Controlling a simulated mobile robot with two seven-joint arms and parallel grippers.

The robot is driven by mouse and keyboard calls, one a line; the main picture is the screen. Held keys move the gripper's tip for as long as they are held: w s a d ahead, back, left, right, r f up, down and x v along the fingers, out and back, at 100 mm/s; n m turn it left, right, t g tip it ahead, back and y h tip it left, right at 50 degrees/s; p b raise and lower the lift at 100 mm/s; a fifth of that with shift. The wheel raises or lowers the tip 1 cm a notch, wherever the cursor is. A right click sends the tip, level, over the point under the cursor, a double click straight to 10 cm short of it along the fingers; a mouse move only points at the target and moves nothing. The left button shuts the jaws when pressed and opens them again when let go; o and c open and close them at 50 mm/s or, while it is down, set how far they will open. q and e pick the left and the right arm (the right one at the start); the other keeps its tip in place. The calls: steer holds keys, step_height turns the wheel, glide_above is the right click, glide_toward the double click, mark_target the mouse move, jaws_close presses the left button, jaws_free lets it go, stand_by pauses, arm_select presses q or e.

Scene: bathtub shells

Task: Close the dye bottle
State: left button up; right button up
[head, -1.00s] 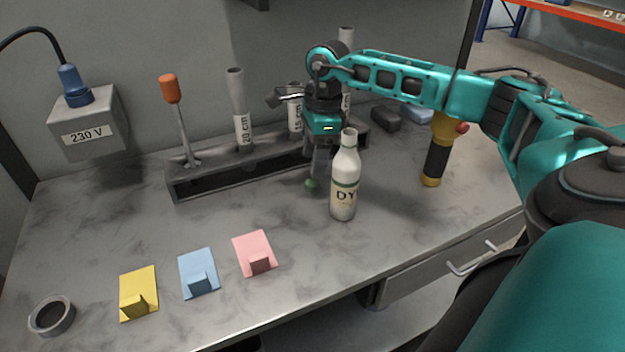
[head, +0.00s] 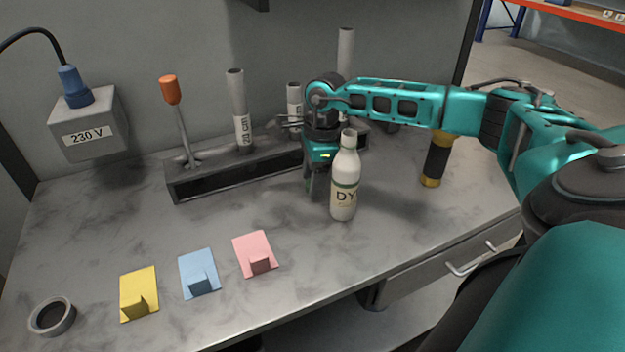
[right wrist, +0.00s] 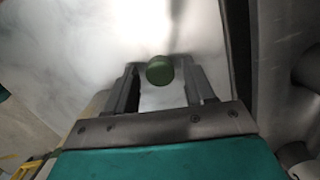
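My right gripper (head: 312,190) points down just left of and behind the bottle. In the right wrist view (right wrist: 161,80) its two fingers are apart, with the cap between their tips and gaps on both sides. My left gripper is in neither view.
A grey rack (head: 230,181) with a screwdriver (head: 171,92) and tubes (head: 238,105) stands at the back. Yellow (head: 138,289), blue (head: 198,270) and pink (head: 253,250) notes and a tape ring (head: 51,316) lie in front. A yellow-black tool (head: 435,160) stands right.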

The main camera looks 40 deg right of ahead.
steer(key=c, duration=0.9)
step_height(320, 180, up, 20)
steer(key=p, duration=0.1)
stand_by(0.3)
